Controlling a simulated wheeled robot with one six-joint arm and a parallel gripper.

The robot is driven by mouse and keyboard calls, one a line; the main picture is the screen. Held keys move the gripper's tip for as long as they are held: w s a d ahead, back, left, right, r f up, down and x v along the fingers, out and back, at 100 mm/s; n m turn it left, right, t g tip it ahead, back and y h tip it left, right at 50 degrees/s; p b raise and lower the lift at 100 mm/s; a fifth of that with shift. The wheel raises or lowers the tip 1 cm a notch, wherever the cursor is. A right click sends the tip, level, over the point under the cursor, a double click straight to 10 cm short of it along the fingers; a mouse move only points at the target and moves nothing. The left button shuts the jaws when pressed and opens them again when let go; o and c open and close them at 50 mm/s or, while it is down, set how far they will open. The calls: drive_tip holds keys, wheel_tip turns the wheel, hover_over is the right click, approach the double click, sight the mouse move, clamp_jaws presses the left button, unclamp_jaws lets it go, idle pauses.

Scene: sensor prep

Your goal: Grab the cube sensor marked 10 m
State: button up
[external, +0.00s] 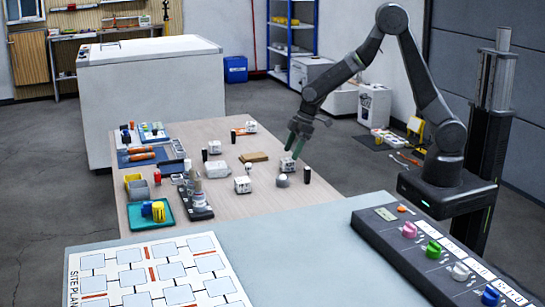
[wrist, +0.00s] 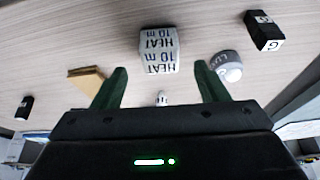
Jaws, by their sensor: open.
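The white cube sensor (wrist: 158,50), with dark print reading "HEAT 10 m" upside down, sits on the wooden table just beyond my fingertips in the wrist view. In the external view the cube (external: 287,165) stands on the table below my gripper (external: 299,140), partly hidden by its fingers. My gripper also shows in the wrist view (wrist: 161,80), with its two green fingers spread apart and nothing between them. The cube lies roughly in line with the gap.
A round-topped grey and white sensor (wrist: 228,66) and a black block (wrist: 264,30) stand close right of the cube. A wooden block (wrist: 86,78) lies to the left. A teal tray (external: 166,222) and blue mats fill the table's left side.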

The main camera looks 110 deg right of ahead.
sight(288, 159)
drive_tip(key=shift+x, duration=2.6)
drive_tip(key=shift+c, duration=0.5)
drive_tip(key=c, duration=1)
